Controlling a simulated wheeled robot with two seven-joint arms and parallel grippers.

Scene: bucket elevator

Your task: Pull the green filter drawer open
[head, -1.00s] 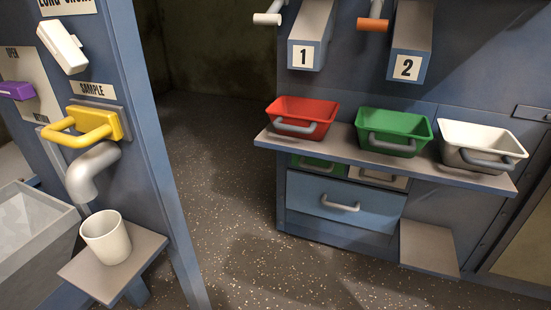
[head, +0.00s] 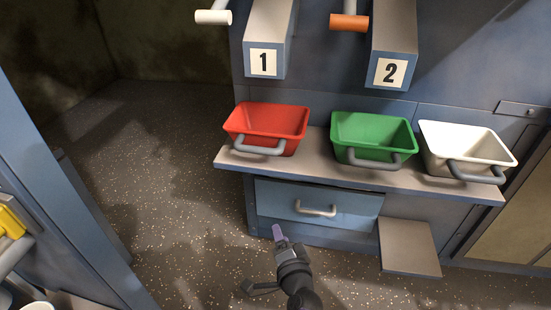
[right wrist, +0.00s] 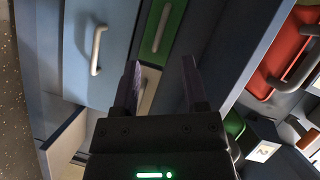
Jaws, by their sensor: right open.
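The green filter drawer (right wrist: 176,28) shows in the right wrist view as a narrow green front with a grey bar handle (right wrist: 160,28), and it looks closed. In the head view the shelf hides it. My right gripper (right wrist: 163,78) is open and empty. Its two dark purple fingers point toward the drawer fronts, and the green drawer's handle lies beyond the fingertips, apart from them. In the head view my right gripper (head: 279,234) is low, in front of the blue drawer's lower edge. My left gripper is not in view.
A blue drawer (head: 345,203) with its own handle adjoins the green one, and a pale drawer front (right wrist: 149,88) is in line with it. The shelf (head: 310,168) overhangs, carrying red (head: 266,121), green (head: 372,131) and white (head: 470,143) bins. A small ledge (head: 408,248) juts out at right.

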